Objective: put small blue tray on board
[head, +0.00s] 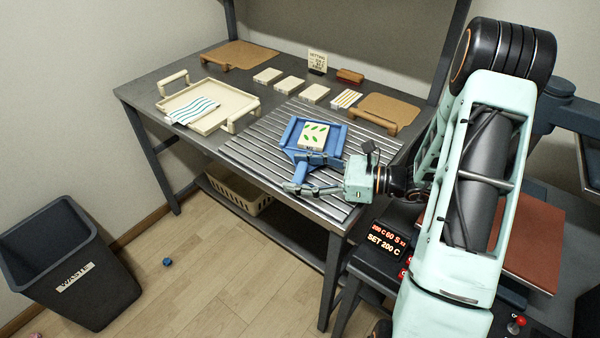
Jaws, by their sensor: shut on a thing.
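The small blue tray (335,143) is on or just above the slatted metal rack (258,148), in the middle of the head view. A cream block with green leaf marks (313,136) lies in it. My gripper (298,173) is shut on the tray at its near side; the exact contact is partly hidden by the fingers. Two brown boards with handles are on the table: one (243,53) at the back left, and one (385,106) just right of the rack's far end. Both boards look bare.
A cream tray (236,101) with a striped cloth (193,110) stands left of the rack. Several cream blocks (290,85), a small sign (317,61) and a brown block (350,76) lie behind. A waste bin (58,238) stands on the floor. A control panel (384,240) is at the near right.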

